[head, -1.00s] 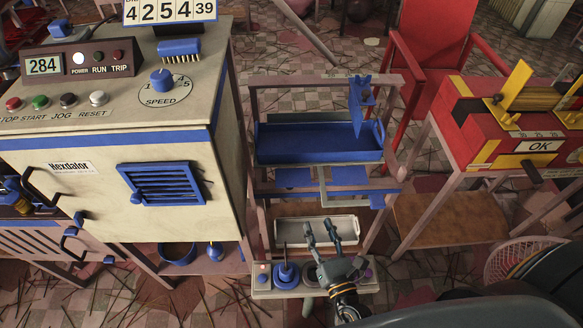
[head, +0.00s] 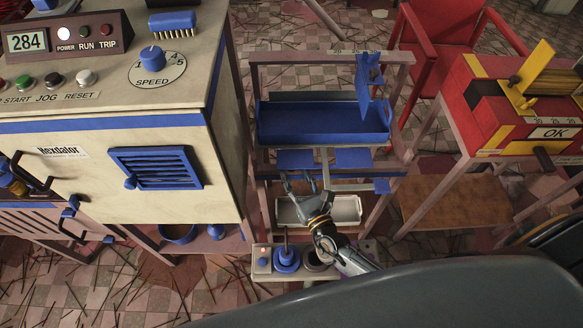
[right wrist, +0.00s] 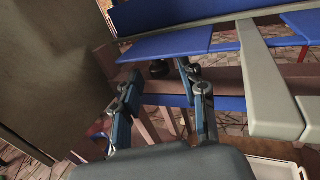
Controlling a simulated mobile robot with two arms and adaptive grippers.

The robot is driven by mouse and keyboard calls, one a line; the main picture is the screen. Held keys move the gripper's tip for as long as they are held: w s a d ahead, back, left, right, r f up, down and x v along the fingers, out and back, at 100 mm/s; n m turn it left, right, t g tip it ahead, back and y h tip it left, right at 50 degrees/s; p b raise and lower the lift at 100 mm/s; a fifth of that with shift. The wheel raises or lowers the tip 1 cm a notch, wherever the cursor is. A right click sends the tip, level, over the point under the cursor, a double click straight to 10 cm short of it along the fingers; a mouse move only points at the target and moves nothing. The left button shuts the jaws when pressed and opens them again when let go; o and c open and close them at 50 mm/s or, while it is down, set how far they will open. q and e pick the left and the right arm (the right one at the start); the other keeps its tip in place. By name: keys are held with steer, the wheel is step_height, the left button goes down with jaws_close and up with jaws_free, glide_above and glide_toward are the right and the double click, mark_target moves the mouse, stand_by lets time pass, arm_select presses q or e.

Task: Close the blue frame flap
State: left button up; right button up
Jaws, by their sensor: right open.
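The wooden frame (head: 258,75) stands in the middle of the head view, with a long blue tray (head: 320,125) across it. Below the tray two flat blue flaps stick out, a left one (head: 296,159) and a right one (head: 354,158), with a grey bar between them. A blue upright plate (head: 368,80) hangs at the frame's upper right. My right gripper (head: 298,180) is open and empty, just below the left flap. In the right wrist view its fingers (right wrist: 157,75) point toward that flap (right wrist: 168,45); contact is unclear. My left gripper is not in view.
A white tray (head: 345,209) sits low in the frame behind my right gripper. A low stand (head: 262,263) with blue knobs is in front. The cream machine (head: 80,190) is close on the left, a red and yellow press (head: 480,105) on the right.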

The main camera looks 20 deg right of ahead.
steer(key=shift+w+a, duration=0.15)
steer(key=shift+w, duration=1.2)
jaws_close()
